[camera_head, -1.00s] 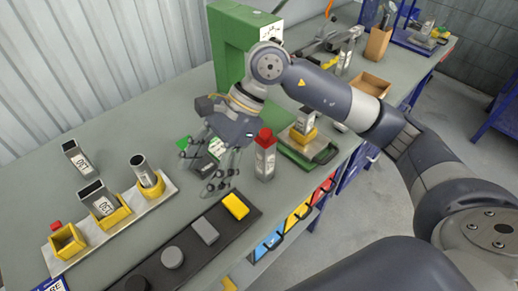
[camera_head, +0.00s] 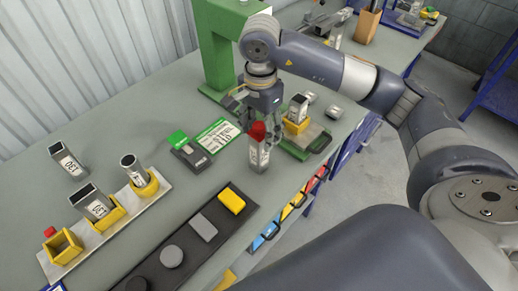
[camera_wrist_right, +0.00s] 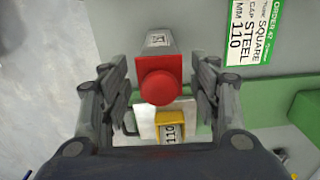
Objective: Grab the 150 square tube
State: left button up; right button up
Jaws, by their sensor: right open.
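A grey square tube with a red cap (camera_head: 258,152) stands upright on the bench; its label is too small to read. My right gripper (camera_head: 254,122) is above it, pointing down, open, with fingers on either side of the cap. In the right wrist view the red cap (camera_wrist_right: 160,85) sits between the parted fingers, with gaps on both sides. Other labelled tubes are a loose one (camera_head: 68,162) at the left and one in a yellow holder (camera_head: 92,203). I cannot tell for sure which reads 150. My left gripper is not in view.
A tube labelled 110 (camera_wrist_right: 171,134) stands in a yellow holder on a green-edged tray (camera_head: 316,144) close by. An order card (camera_head: 217,134), a dark device (camera_head: 190,153) and a green post (camera_head: 218,50) are near. A dark strip (camera_head: 190,245) with several blocks lies in front.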

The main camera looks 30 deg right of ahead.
aim_at(259, 152)
jog(key=f+p, duration=0.1)
jog(key=f, duration=0.1)
jog(key=f+p, duration=0.1)
jog(key=f, duration=0.1)
jog(key=shift+s+a, duration=0.1)
jog(key=shift+a, duration=0.1)
jog(key=shift+f, duration=0.4)
jog(key=shift+c, duration=0.6)
jog(key=c, duration=1.1)
